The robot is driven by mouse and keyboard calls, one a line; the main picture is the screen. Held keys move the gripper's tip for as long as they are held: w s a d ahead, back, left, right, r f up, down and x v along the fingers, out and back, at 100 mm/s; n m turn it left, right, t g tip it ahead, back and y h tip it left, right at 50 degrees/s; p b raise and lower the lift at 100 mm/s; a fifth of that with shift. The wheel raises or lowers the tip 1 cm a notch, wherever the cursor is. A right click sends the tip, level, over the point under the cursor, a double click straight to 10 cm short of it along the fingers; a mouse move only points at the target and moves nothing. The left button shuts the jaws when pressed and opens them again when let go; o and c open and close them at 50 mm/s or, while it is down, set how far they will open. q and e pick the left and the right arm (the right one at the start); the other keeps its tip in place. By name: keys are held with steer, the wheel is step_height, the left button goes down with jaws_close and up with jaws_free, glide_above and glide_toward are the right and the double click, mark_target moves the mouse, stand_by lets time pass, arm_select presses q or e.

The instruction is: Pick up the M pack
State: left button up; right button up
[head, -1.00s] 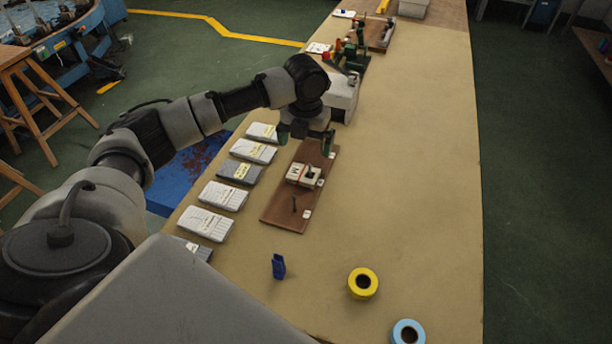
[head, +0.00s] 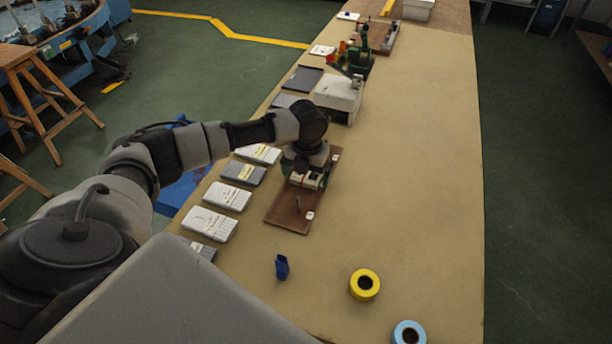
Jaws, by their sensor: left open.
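The small whitish M pack (head: 311,182) lies on the brown board (head: 287,212) near the middle of the table. An M showed on it in the earlier frame; my gripper now hides most of its top. My left gripper (head: 308,173) is open, low over the far part of the board, with its fingers around or just above the pack. I cannot tell whether they touch it. My right gripper is not in view.
Several banded packs, one of them white (head: 228,196), lie in a row left of the board. A blue clip (head: 282,267), a yellow tape roll (head: 364,284) and a light-blue roll (head: 409,333) lie nearer. A white box (head: 338,97) stands beyond. The table's right side is clear.

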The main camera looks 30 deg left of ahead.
arm_select(q)
steer(key=c, duration=0.8)
